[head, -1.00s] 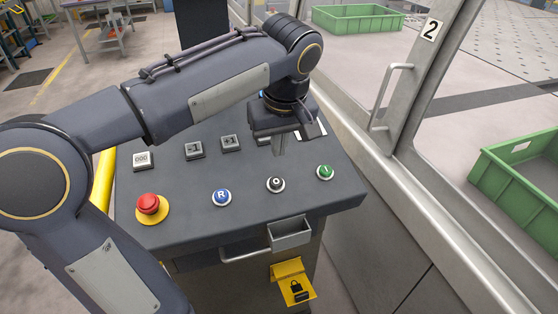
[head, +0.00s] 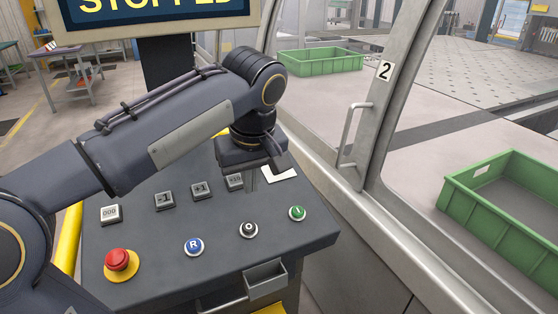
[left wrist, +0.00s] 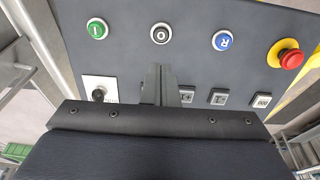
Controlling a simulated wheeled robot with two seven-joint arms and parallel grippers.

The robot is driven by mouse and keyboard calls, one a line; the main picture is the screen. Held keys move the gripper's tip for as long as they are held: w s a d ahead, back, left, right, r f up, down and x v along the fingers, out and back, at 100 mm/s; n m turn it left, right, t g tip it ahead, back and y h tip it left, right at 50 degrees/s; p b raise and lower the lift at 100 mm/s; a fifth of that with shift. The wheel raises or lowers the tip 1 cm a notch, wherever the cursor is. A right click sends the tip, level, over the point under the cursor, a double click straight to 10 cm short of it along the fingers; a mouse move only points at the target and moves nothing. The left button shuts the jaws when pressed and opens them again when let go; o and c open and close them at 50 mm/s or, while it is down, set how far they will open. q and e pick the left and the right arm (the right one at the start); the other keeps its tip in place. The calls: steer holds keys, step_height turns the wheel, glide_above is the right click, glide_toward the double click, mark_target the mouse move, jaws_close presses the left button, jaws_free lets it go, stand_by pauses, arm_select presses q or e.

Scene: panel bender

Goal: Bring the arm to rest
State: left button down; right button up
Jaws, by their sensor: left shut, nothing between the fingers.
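My left gripper (head: 251,182) hangs over the sloping grey control panel (head: 180,255), fingers pointing down. Its fingers are shut with nothing between them. My left arm (head: 165,125) reaches in from the left, bent at the elbow. My right gripper is not in view.
The panel carries a red emergency stop (head: 117,261), a blue "R" button (head: 194,247) and a green button (head: 297,213). A screen (head: 155,10) reads "STOPPED". A handled door frame (head: 365,120) stands to the right. Green crates (head: 320,62) lie beyond it.

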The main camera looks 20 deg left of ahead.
arm_select(q)
steer(key=shift+s+f, duration=0.1)
steer(key=s+d+f+m+t+h, duration=0.1)
steer(key=s+d+f+m+h, duration=0.1)
steer(key=s+f, duration=0.6)
steer(key=s+d+f+m+t+h, duration=0.2)
steer(key=s+f+m+h, duration=0.1)
steer(key=s+f+m, duration=0.3)
step_height(320, 180, down, 3)
steer(key=shift+s+d+t+h, duration=0.15)
steer(key=shift+s+t+h, duration=0.2)
steer(key=shift+s, duration=0.6)
